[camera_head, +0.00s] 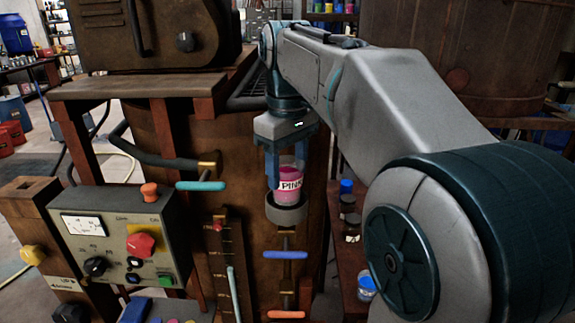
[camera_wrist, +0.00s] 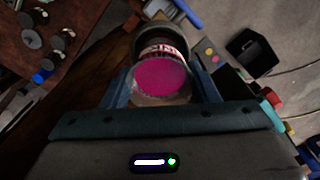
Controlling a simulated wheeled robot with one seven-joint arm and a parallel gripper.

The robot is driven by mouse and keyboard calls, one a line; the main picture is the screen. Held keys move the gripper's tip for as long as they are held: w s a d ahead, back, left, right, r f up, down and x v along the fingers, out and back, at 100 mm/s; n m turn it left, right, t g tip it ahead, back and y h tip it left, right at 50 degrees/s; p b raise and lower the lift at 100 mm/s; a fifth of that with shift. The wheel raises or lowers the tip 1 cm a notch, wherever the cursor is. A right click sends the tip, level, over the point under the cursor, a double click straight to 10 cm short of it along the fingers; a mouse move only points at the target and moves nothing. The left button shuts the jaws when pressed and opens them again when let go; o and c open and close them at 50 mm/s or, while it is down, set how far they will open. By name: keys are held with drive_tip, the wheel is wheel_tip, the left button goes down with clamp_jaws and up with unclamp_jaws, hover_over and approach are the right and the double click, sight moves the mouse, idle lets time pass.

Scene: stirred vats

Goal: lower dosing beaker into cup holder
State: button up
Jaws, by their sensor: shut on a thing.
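The dosing beaker (camera_head: 290,184) is a clear cup of pink content with a white label reading "PINK". My gripper (camera_head: 286,172) is shut on it, fingers on either side, and holds it upright. The cup holder (camera_head: 287,211) is a dark grey ring on the front of the brown vat. In the head view the beaker's lower end is at the holder's rim; I cannot tell how deep it sits. In the wrist view the pink surface of the beaker (camera_wrist: 160,78) lies between my gripper's fingers (camera_wrist: 162,88), with the holder's ring (camera_wrist: 160,38) just beyond it.
A blue-handled valve (camera_head: 285,254) is below the holder, and a teal-handled one (camera_head: 201,185) is to its left. A control box (camera_head: 120,240) with a red knob stands at the left. Small jars (camera_head: 347,203) stand on a shelf to the right.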

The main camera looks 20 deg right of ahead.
sight(295, 182)
drive_tip(key=shift+f+b, duration=0.7)
drive_tip(key=shift+f, duration=0.5)
drive_tip(key=o, duration=1.1)
drive_tip(key=shift+o, duration=0.2)
wheel_tip(295, 182, up, 14)
drive_tip(key=p, duration=0.2)
drive_tip(key=shift+f, duration=0.15)
drive_tip(key=s+f+m, duration=0.1)
drive_tip(key=f, duration=0.3)
drive_tip(key=s+f+m+t, duration=0.1)
drive_tip(key=s+f, duration=0.1)
drive_tip(key=f, duration=0.1)
drive_tip(key=s+f, duration=0.1)
drive_tip(key=f, duration=0.3)
drive_tip(key=shift+s+f+m, duration=0.3)
drive_tip(key=shift+f+m, duration=0.05)
drive_tip(key=shift+m, duration=0.05)
drive_tip(key=s+f+m+t, duration=0.1)
drive_tip(key=s+f, duration=0.3)
drive_tip(key=f, duration=0.4)
drive_tip(key=s+f+m+t, duration=0.1)
drive_tip(key=s+f+m, duration=0.1)
drive_tip(key=s+f, duration=0.3)
wheel_tip(295, 182, down, 4)
drive_tip(key=shift+s+f, duration=0.1)
drive_tip(key=shift+s, duration=0.2)
